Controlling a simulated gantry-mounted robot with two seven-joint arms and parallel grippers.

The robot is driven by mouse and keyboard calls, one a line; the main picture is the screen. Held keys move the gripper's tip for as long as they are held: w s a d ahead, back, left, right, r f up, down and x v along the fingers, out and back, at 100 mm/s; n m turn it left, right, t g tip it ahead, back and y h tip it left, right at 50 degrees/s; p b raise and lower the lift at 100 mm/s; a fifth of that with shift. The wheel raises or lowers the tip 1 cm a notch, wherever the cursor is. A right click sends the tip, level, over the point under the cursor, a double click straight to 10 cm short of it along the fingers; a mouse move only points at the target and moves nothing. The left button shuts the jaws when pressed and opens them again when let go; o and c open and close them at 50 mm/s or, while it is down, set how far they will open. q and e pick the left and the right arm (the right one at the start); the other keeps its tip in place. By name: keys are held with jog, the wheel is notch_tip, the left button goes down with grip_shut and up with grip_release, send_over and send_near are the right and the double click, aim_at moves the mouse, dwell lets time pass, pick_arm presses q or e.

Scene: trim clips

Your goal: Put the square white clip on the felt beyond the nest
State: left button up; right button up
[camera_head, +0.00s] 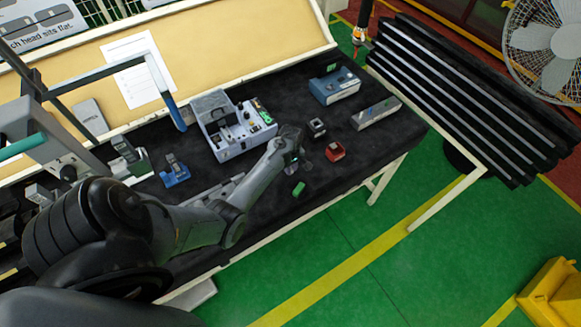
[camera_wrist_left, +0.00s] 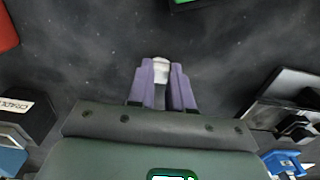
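My left gripper (camera_head: 302,163) is low over the dark felt (camera_head: 275,205), in front of the grey-white fixture. In the left wrist view its purple fingers (camera_wrist_left: 162,85) are close together, with a small white clip (camera_wrist_left: 161,68) between their tips. In the head view the clip is too small to make out. A small black block with a pale top (camera_head: 317,128), a red block (camera_head: 335,151) and a green piece (camera_head: 299,189) lie around the gripper. The cannot-be-sure nest may be the fixture (camera_head: 222,148) or the black block.
A blue box (camera_head: 335,86) and a long grey box (camera_head: 376,113) stand farther right. A blue holder (camera_head: 174,172) stands left. The wrist view shows a dark labelled block (camera_wrist_left: 28,116) at left. Bare felt lies around the green piece; the table's front edge is close.

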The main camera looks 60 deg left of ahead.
pick_arm(q)
jog(key=o, duration=0.4)
jog(key=shift+o, duration=0.2)
jog(key=shift+r, duration=0.1)
notch_tip(320, 180, up, 11)
jog(key=s+d+r+m+t, duration=0.1)
jog(key=s+d+r+m, duration=0.1)
jog(key=s+d+m, duration=0.3)
jog(key=s+d+r+m+t, duration=0.1)
jog(key=s+d+m, duration=0.5)
jog(key=d, duration=0.8)
jog(key=s+d+r+m+t, duration=0.1)
jog(key=s+d+r+m, duration=0.2)
jog(key=s+d+m, duration=0.3)
jog(key=d+m, duration=0.3)
jog(key=d, duration=0.1)
jog(key=shift+r+t, duration=0.3)
jog(key=shift+r, duration=0.1)
jog(key=shift+r+p, duration=0.1)
jog(key=shift+p, duration=0.25)
